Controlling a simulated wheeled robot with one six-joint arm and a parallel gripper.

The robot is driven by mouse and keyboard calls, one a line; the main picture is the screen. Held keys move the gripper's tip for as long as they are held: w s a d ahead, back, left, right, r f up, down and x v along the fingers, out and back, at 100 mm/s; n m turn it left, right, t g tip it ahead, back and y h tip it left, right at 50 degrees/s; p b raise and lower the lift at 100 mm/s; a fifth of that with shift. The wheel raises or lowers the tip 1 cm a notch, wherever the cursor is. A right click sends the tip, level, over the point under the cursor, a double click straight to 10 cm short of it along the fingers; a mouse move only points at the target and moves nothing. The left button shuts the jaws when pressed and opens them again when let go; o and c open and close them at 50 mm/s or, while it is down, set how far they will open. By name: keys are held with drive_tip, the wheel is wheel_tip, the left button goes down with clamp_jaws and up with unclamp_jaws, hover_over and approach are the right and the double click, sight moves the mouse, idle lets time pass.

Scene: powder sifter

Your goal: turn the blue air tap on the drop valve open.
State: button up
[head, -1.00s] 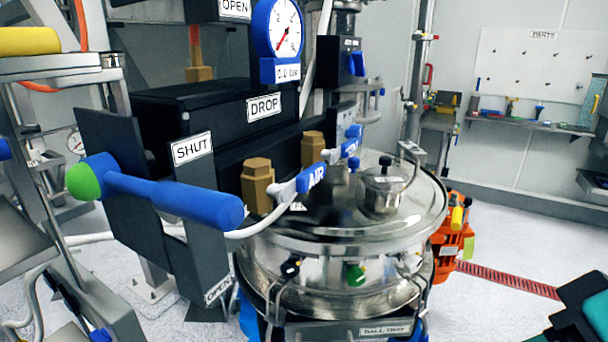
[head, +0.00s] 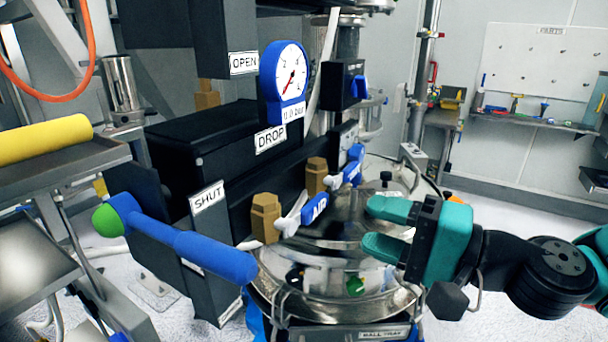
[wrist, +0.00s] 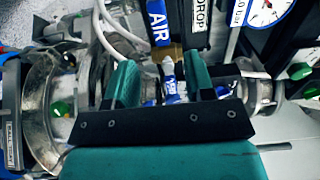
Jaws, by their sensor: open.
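The drop valve is a black block with a DROP label (head: 270,138). A blue tap handle marked AIR (head: 315,207) sits on its lower front beside a brass fitting (head: 265,217); the AIR handle also shows at the top of the wrist view (wrist: 158,22). A second blue tap (head: 352,168) sits farther back by another brass fitting. My gripper (head: 385,226) is open and empty, to the right of the AIR handle and apart from it, above the steel vessel. In the wrist view, blue lettered handle parts show between its fingers (wrist: 160,65).
A long blue lever (head: 190,248) with a green end juts out at the front left, beside a SHUT label (head: 208,197). A round gauge (head: 290,78) stands above the valve. The lidded steel vessel (head: 290,290) lies below. A white hose runs near the tap.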

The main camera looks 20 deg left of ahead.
sight(321, 208)
drive_tip(key=a+p, duration=0.1)
drive_tip(key=a, duration=0.2)
drive_tip(key=a+p, duration=0.2)
drive_tip(key=a, duration=0.1)
drive_tip(key=w+a+p, duration=0.1)
drive_tip(key=a+p, duration=0.1)
drive_tip(key=a, duration=0.2)
drive_tip(key=shift+r, duration=0.15)
drive_tip(key=shift+w+a+p, duration=0.1)
drive_tip(key=shift+a+p, duration=0.2)
drive_tip(key=shift+a, duration=0.3)
clamp_jaws()
